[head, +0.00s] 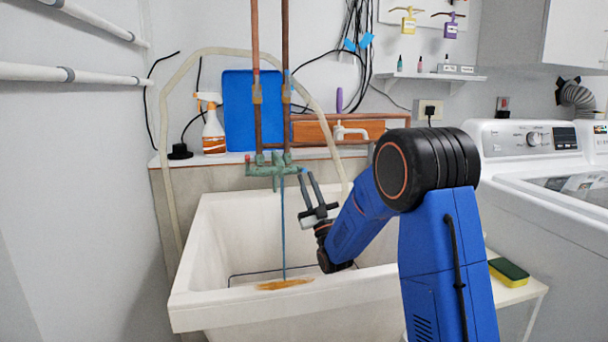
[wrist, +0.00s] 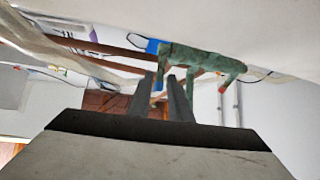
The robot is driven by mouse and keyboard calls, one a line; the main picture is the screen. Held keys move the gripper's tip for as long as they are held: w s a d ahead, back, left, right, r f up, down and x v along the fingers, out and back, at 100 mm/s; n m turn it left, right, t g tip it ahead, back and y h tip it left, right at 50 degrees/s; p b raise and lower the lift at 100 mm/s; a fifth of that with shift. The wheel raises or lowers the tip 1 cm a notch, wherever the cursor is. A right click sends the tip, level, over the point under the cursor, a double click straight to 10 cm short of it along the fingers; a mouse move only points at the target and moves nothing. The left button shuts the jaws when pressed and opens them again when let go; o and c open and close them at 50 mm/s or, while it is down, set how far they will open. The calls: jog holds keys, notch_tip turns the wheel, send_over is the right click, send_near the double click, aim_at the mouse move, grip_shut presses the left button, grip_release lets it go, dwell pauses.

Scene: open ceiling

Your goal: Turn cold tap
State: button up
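A green, weathered tap fixture (head: 274,169) is mounted above the white sink, below two copper pipes. Its right end, with a small blue mark (head: 303,170), is close to my gripper. My gripper (head: 308,173) is open, its two fingers pointing up beside that right end. In the wrist view the fixture (wrist: 203,57) hangs across the upper middle, and one of its arms (wrist: 162,64) appears between the tips of my gripper (wrist: 160,75). The fingers are apart, with nothing clearly held. Whether they touch the tap cannot be told. A thin blue stream (head: 283,235) runs down below the fixture.
A spray bottle (head: 212,130) and blue board (head: 250,110) stand on the ledge behind. A pale hose (head: 168,120) loops round the taps. A washing machine (head: 525,145) and sponge (head: 510,270) are at right.

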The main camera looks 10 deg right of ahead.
jog(key=v, duration=0.7)
jog(key=shift+s+f, duration=0.25)
jog(key=shift+d, duration=0.1)
